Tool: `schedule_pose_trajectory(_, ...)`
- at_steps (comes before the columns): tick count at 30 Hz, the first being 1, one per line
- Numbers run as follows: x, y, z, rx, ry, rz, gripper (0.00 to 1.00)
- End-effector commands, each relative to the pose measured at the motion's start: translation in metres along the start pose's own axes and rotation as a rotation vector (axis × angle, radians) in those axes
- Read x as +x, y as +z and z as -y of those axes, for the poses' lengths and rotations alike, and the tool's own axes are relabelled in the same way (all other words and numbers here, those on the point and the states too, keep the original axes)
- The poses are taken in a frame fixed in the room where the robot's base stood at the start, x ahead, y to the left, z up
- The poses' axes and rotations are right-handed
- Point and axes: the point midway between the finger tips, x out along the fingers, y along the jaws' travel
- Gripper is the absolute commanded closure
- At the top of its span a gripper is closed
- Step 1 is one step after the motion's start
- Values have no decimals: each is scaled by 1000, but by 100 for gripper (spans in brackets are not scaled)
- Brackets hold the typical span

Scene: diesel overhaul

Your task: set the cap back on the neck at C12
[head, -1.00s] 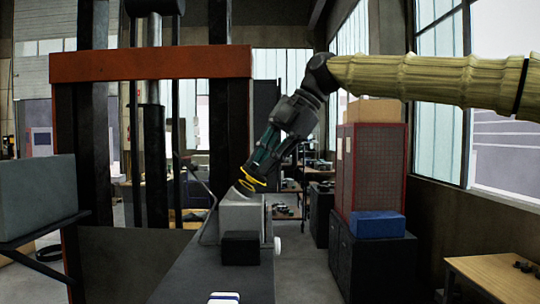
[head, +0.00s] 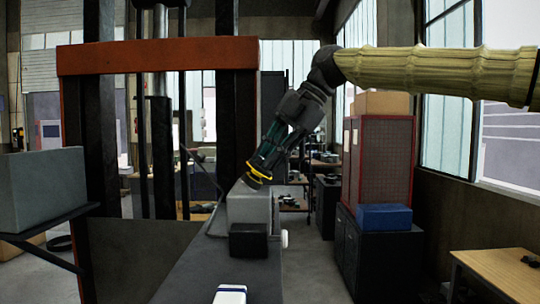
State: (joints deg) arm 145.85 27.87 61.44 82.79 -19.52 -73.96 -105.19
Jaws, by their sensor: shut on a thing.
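My gripper (head: 260,164) points down and left at the top of a grey block (head: 248,206) on the dark bench. It is shut on a small round cap (head: 258,172) that shows a yellow rim, tilted with the gripper. The cap is right at the block's sloping top, where the neck would be. The neck is hidden or too small to make out, so I cannot tell whether the cap touches it or is just above it. No C12 label is readable.
A black box (head: 248,240) sits on the block's near side, and a white and blue item (head: 230,294) lies on the bench (head: 195,275). An orange-beamed press frame (head: 155,57) stands at left. A red cabinet (head: 378,160) and blue box (head: 384,217) stand right.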

Motion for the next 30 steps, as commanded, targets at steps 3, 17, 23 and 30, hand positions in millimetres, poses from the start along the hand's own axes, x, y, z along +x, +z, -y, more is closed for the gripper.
schedule_pose_trajectory(3,0,2,0,0,0,0,100)
schedule_pose_trajectory(17,0,2,0,0,0,0,100)
schedule_pose_trajectory(23,3,2,0,0,0,0,100)
schedule_pose_trajectory(30,6,2,0,0,0,0,100)
